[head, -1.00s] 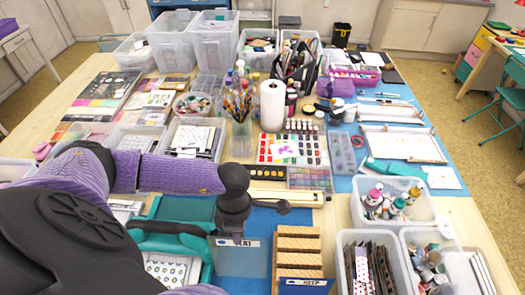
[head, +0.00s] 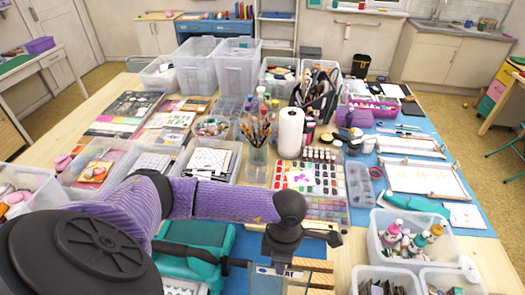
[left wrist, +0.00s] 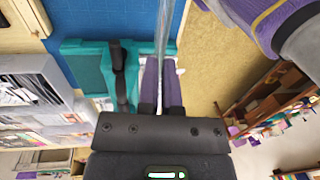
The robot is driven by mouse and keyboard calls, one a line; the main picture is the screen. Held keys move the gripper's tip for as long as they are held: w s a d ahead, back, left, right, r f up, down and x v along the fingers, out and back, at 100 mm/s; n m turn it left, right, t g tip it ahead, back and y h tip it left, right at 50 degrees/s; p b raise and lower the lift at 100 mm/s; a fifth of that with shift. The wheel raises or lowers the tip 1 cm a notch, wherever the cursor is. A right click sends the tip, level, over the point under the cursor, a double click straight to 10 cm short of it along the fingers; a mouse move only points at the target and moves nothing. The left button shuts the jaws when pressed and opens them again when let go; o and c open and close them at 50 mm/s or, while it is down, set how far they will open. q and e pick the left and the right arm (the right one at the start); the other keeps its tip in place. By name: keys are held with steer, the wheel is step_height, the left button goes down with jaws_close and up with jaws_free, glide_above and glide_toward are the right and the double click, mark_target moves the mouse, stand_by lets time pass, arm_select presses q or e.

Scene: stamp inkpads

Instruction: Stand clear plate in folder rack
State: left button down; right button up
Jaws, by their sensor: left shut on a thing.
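My left gripper (head: 282,246) is shut on the clear plate (head: 266,284). The plate hangs below it, upright, with a white-and-blue label at its top. In the left wrist view the plate (left wrist: 163,32) shows edge-on between the two purple fingers (left wrist: 161,85). The slatted wooden folder rack (head: 323,276) is at the bottom edge of the head view, mostly cut off. The plate overlaps its left part in the picture; I cannot tell whether they touch or the plate is in a slot. My right gripper is not in view.
A paint palette (head: 308,178) and a paper roll (head: 290,131) are behind. The table is crowded.

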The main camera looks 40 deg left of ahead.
arm_select(q)
steer(key=w+d+b, duration=0.5)
steer(key=d, duration=0.3)
step_height(320, 180, down, 11)
steer(key=d+b, duration=0.1)
steer(key=b, duration=0.6)
steer(key=shift+s+r+b, duration=0.15)
steer(key=shift+s+b, duration=0.15)
steer(key=shift+b, duration=0.05)
steer(key=shift+d, duration=0.1)
steer(key=c, duration=0.7)
jaws_free()
steer(key=shift+c, duration=0.2)
steer(key=r+p, duration=0.2)
steer(key=r, duration=0.1)
steer(key=r+p, duration=0.1)
steer(key=r, duration=0.1)
steer(key=shift+w+a+p, duration=0.2)
steer(key=shift+w+p, duration=0.1)
